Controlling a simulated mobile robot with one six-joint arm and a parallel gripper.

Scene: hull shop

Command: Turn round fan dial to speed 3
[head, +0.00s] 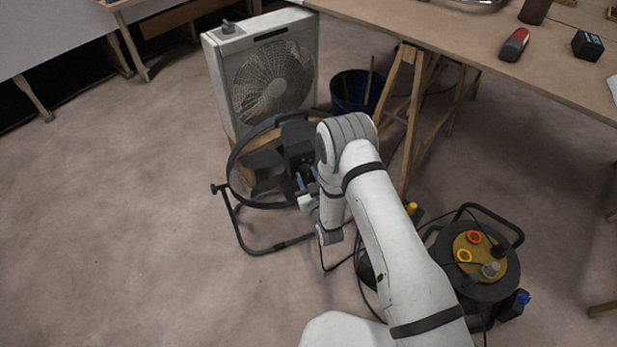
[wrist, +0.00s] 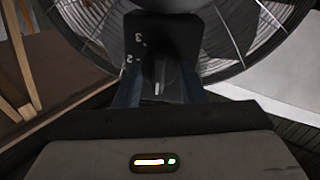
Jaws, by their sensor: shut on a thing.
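The round floor fan (head: 236,165) stands on its tubular frame in the middle of the head view, partly hidden by my arm. In the wrist view its dark control box (wrist: 162,35) faces me, with the marks 3 and 2 readable on the left side. The dark dial (wrist: 157,72) sits below the marks, with a pale line at its near end; which speed it points to is not clear. My gripper (head: 307,184) is at the back of the fan, its bluish fingers on either side of the dial and shut on it.
A box fan (head: 222,70) stands right behind the round fan. A dark bucket (head: 350,92) and a trestle table (head: 450,30) are behind and to the right. A cable reel (head: 478,290) stands right of my arm. The floor at left is clear.

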